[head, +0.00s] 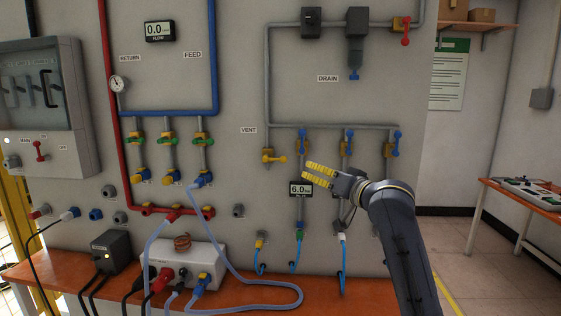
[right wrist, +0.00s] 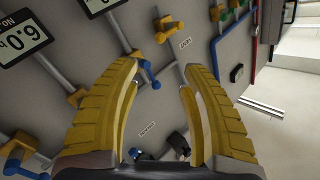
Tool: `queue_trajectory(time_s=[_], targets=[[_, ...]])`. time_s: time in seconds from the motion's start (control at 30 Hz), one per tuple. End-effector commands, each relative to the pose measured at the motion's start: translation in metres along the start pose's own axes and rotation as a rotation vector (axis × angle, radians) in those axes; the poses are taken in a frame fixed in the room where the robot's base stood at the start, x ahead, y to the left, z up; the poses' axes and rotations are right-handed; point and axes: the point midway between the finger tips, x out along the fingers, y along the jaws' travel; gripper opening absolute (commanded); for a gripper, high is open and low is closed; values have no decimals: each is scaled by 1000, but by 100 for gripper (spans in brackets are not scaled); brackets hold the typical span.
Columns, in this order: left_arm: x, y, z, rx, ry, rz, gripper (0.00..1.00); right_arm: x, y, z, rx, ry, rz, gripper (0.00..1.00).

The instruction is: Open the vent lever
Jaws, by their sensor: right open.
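The vent lever (head: 273,158) is a yellow handle on a yellow valve body, just below right of the VENT label (head: 248,130). In the right wrist view, a yellow-handled valve (right wrist: 168,30) that looks like it shows near the top, beyond the finger gap. My right gripper (head: 306,171) has yellow fingers, apart and empty. In the head view it appears to the right of and slightly below the vent lever, not touching it. The fingers also frame the right wrist view (right wrist: 158,78). My left gripper is not in view.
Blue-handled valves (head: 302,138) line the same manifold to the right. A 6.0 display (head: 300,189) sits just below my gripper. Blue hoses (head: 299,252) hang lower down. The orange bench (head: 330,294) holds a white box (head: 190,262) and cables.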

Motion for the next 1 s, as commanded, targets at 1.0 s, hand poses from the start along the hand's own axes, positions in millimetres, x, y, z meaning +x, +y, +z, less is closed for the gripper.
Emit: queue_trajectory(time_s=[1.0], targets=[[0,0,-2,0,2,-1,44,146,-1,-2,-7,-3,3,45]])
